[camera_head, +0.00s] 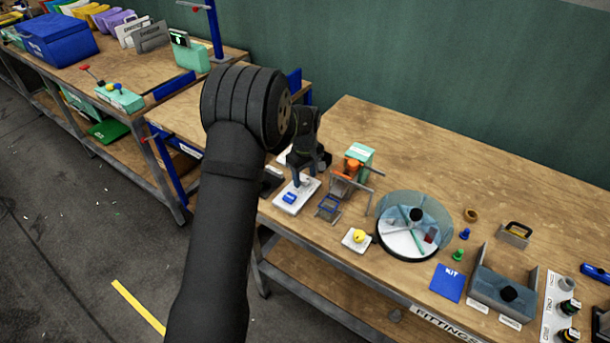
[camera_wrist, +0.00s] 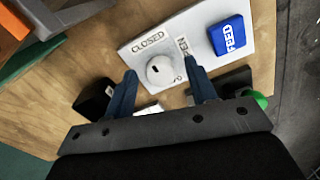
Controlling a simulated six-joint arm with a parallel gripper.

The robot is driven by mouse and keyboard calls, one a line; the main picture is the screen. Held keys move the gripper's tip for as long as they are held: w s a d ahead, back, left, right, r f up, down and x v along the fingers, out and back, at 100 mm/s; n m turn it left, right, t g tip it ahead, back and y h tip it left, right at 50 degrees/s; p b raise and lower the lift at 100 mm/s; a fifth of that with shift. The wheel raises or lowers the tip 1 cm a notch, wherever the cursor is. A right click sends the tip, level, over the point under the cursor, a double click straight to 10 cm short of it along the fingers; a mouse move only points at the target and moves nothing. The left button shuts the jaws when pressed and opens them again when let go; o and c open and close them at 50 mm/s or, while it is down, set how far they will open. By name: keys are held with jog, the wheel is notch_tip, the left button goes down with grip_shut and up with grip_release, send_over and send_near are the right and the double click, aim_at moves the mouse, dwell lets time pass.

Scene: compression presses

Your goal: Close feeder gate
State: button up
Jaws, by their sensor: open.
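A white panel (camera_wrist: 208,63) in the wrist view carries the labels CLOSED and OPEN, a round white knob (camera_wrist: 160,70) and a blue block marked FEED (camera_wrist: 231,36). The knob has a dark mark on its near side. My gripper (camera_wrist: 161,73) is open, with one blue finger on each side of the knob. I cannot tell whether the fingers touch it. In the head view the panel (camera_head: 287,207) and its blue block (camera_head: 289,198) lie near the bench's front edge, below my gripper (camera_head: 303,180).
An orange and mint machine (camera_head: 353,169) with a metal frame stands just right of the panel. A glass-covered turntable (camera_head: 404,243), a yellow knob on a white base (camera_head: 358,237) and a blue KIT card (camera_head: 447,283) are farther right. Bare bench lies behind them.

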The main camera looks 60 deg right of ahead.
aim_at(305, 178)
notch_tip(305, 178, up, 17)
jog(key=shift+r, duration=0.15)
dwell(0.5)
notch_tip(305, 178, down, 18)
jog(key=shift+r, duration=0.25)
dwell(0.5)
